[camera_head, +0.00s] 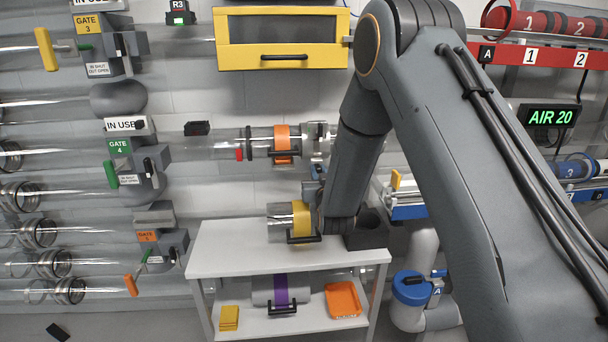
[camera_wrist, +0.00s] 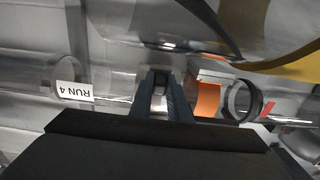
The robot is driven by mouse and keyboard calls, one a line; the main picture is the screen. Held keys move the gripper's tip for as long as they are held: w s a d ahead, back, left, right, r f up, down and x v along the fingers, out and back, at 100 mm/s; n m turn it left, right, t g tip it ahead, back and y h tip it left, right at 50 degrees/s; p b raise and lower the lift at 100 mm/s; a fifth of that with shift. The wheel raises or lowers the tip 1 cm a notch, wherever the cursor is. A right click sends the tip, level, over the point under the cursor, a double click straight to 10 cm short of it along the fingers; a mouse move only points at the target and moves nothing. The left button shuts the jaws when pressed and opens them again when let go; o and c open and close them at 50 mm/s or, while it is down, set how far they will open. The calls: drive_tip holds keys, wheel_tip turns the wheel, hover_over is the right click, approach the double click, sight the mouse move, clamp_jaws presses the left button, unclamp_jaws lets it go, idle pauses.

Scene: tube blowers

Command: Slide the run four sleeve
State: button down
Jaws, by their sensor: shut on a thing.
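A grey fitting (camera_head: 318,132) shows on the tube just right of the band. In the wrist view the picture is upside down, with the RUN 4 label (camera_wrist: 74,92) to the left and the orange band (camera_wrist: 208,99) to the right. My gripper (camera_wrist: 161,82) is shut between them, at what appears to be the sleeve's grip. The fingers hide most of what they hold. In the head view my arm covers the tube's right part.
A white table (camera_head: 225,250) stands below, carrying a yellow-banded canister (camera_head: 301,218). Its lower shelf holds a purple-banded canister (camera_head: 281,290) and an orange tray (camera_head: 343,300). A yellow-framed cabinet (camera_head: 282,38) hangs above the tube. Gate 4 (camera_head: 120,160) is to the left.

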drive_tip(key=shift+a, duration=0.25)
drive_tip(key=c, duration=1.7)
unclamp_jaws()
drive_tip(key=shift+s+a, duration=0.1)
drive_tip(key=shift+a, duration=0.1)
drive_tip(key=shift+d, duration=0.15)
drive_tip(key=shift+d, duration=0.1)
drive_tip(key=shift+s, duration=0.1)
drive_tip(key=s, duration=0.7)
drive_tip(key=shift+s+d, duration=0.25)
drive_tip(key=shift+d, duration=0.15)
